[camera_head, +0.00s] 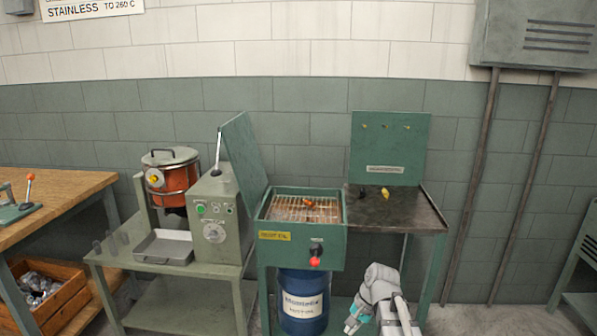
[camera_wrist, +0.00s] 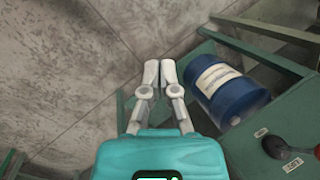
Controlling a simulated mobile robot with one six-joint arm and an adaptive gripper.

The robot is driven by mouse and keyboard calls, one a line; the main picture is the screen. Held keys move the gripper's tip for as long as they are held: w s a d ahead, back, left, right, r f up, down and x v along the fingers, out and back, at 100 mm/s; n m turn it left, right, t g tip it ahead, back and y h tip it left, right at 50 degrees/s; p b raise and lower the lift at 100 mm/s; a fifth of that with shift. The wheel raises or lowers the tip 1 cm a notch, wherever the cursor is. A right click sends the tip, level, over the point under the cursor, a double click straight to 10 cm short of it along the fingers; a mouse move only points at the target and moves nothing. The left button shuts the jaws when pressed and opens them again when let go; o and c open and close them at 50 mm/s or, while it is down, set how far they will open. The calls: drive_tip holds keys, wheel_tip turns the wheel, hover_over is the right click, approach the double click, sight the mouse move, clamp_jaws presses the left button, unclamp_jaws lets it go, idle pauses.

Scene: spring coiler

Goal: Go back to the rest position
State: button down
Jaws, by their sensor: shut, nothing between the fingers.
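My gripper (camera_wrist: 158,74) shows in the wrist view with its two pale fingers shut and nothing between them. It points at the bare floor. In the head view my gripper (camera_head: 352,325) is low at the bottom, in front of the green stand on the right. No object is held. The blue drum (camera_wrist: 230,92) lies to the right of the fingers in the wrist view, apart from them. It also shows in the head view (camera_head: 303,300), under the green box with the open lid.
The green box (camera_head: 300,237) has a wire rack inside and a red knob in front. A dark-topped table (camera_head: 425,212) stands to its right. Floor at right (camera_head: 500,320) is clear.

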drive_tip(key=s+d+f+n+h, duration=0.15)
drive_tip(key=s+n+h, duration=0.25)
drive_tip(key=s+n, duration=0.4)
wheel_tip(320, 180, up, 19)
drive_tip(key=m+p, duration=0.1)
drive_tip(key=p, duration=1.7)
drive_tip(key=shift+s+d+p, duration=0.3)
drive_tip(key=shift+d+p, duration=0.1)
drive_tip(key=shift+s, duration=0.15)
